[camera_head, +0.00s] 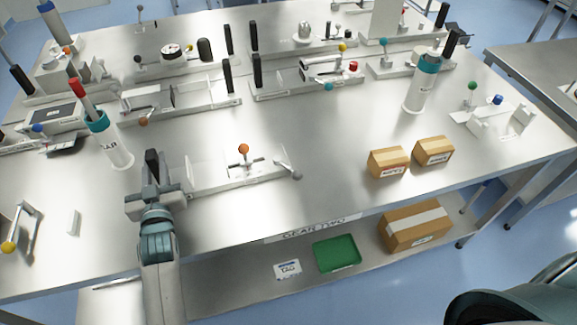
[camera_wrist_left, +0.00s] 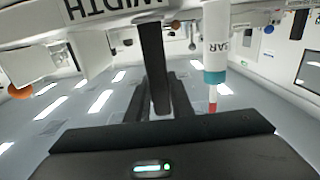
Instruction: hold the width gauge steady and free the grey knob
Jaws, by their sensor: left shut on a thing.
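The width gauge (camera_head: 240,182) is a low metal fixture at the table's front edge. It carries an orange ball (camera_head: 244,148), a black upright handle (camera_head: 152,158) at its left end and a lever with a grey knob (camera_head: 297,175) at its right end. My left gripper (camera_head: 153,187) is shut on the black handle. In the left wrist view the black handle (camera_wrist_left: 154,65) stands between the fingers, beside an upside-down WIDTH label (camera_wrist_left: 110,10). The grey knob is well to the right of my left gripper, with nothing touching it. My right gripper is not in view.
Two cardboard boxes (camera_head: 389,163) sit right of the gauge. A white bottle with a red tip (camera_head: 112,148) stands behind my left gripper, another bottle (camera_head: 421,88) farther right. Several similar fixtures line the back. The tabletop between the gauge and the boxes is clear.

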